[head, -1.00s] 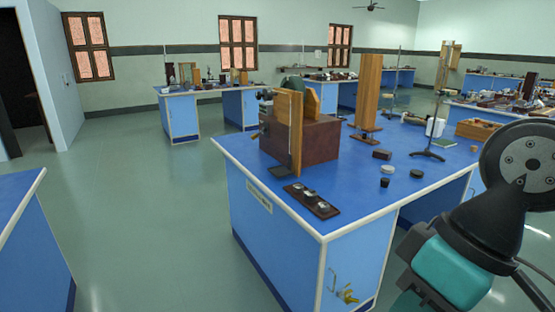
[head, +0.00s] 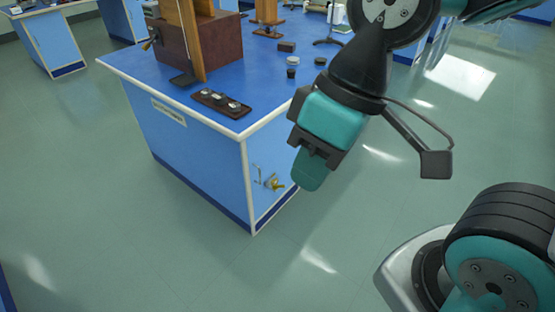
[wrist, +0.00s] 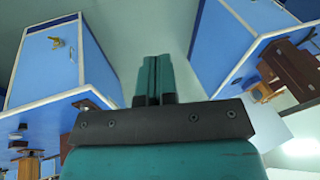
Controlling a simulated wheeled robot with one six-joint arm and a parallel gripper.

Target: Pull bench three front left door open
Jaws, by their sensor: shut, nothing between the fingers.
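The blue bench (head: 190,130) with a white-edged top stands left of centre in the head view. On its end facing me is a blue door (head: 270,160) in a white frame. A brass-coloured handle or latch (head: 272,182) sits low on this door, which looks shut. In the wrist view the door (wrist: 45,65) shows at the left with its brass fitting (wrist: 57,42). My gripper (head: 308,178) is shut and empty. It appears right of the door in the head view, apart from it. Its closed fingers (wrist: 153,75) also show in the wrist view.
On the bench top are a dark tray with small metal pieces (head: 221,103), a brown box (head: 205,42), and small dark items (head: 287,47). More blue benches (head: 48,40) stand behind. The green floor (head: 330,250) in front is clear.

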